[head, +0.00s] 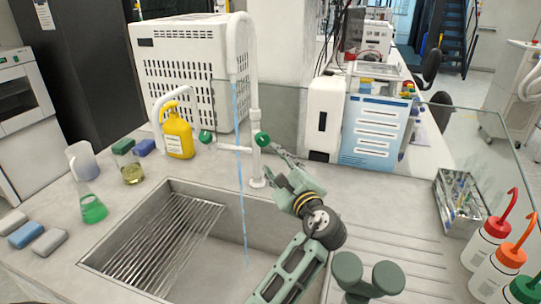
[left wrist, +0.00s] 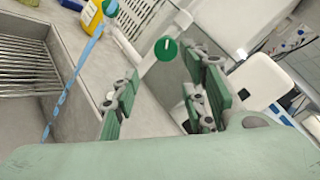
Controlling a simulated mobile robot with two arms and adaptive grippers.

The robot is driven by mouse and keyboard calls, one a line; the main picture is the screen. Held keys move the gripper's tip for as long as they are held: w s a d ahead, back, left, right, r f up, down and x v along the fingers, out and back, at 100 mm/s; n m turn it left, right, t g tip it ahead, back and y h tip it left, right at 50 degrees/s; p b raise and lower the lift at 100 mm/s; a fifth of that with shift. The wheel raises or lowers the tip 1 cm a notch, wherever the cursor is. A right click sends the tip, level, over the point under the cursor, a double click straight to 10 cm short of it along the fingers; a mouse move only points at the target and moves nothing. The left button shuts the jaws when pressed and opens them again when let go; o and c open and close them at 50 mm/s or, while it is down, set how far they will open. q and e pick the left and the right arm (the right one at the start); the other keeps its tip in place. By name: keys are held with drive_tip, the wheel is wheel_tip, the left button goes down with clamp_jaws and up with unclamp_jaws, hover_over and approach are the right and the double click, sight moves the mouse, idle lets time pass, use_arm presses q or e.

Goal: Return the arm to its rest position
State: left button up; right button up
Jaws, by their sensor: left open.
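My left gripper (head: 277,166) is open and empty at the back right of the sink, beside the white tap (head: 254,95). Its two fingers also show spread apart in the left wrist view (left wrist: 160,72). The tap's right green knob (head: 262,139) lies just beyond the fingertips; in the left wrist view this knob (left wrist: 166,49) appears between the fingers, and I see no clear contact. A blue stream of water (head: 240,165) falls from the tap into the sink (head: 160,235).
A yellow bottle (head: 178,135) and a flask of green liquid (head: 93,208) stand left of the sink. A white dispenser (head: 323,115) and clear splash panel stand behind. A metal tray (head: 463,210) and wash bottles (head: 490,240) stand right. The ribbed drainboard between is largely clear.

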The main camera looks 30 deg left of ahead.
use_arm(q)
drive_tip(key=shift+s+d, duration=0.4)
drive_tip(key=shift+d, duration=0.1)
